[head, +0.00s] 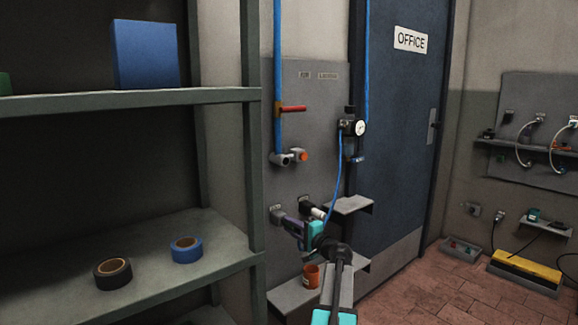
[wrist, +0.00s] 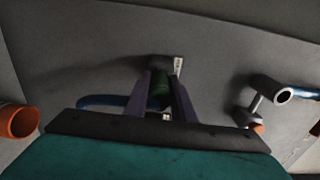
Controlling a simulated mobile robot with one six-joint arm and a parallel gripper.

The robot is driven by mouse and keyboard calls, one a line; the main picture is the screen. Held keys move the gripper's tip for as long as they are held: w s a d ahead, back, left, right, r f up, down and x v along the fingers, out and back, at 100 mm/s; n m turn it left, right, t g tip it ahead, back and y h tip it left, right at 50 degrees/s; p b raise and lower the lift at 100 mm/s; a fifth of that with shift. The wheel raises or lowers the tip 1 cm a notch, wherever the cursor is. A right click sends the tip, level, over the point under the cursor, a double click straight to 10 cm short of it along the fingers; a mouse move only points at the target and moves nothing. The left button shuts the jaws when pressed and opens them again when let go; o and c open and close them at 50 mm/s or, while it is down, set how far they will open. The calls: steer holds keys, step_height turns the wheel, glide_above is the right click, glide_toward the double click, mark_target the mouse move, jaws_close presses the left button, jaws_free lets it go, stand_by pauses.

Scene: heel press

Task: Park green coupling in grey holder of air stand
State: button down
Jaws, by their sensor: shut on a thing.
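The air stand is a grey panel (head: 300,130) beside the door. My gripper (head: 290,221) is at its lower part, with its purple fingers pointing at the wall. In the wrist view my gripper (wrist: 163,90) is shut on the green coupling (wrist: 159,92), seen between the fingers. The grey holder (head: 277,211) sits on the panel just beyond the fingertips. In the wrist view the holder (wrist: 158,62) lies straight ahead of the coupling; I cannot tell whether they touch. A blue hose (head: 338,175) hangs down toward my gripper; part of it shows in the wrist view (wrist: 100,101).
An orange cup (head: 311,275) stands on a low shelf below. A pipe outlet (head: 284,158) and red lever (head: 292,109) are above. Shelving (head: 130,100) fills the left.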

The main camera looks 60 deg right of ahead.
steer(key=shift+w+d, duration=0.15)
steer(key=shift+w, duration=0.25)
steer(key=c, duration=1.4)
jaws_free()
steer(key=shift+s, duration=0.1)
steer(key=v, duration=1.3)
steer(key=shift+s+p, duration=0.25)
steer(key=shift+p, duration=0.15)
steer(key=shift+w, duration=0.1)
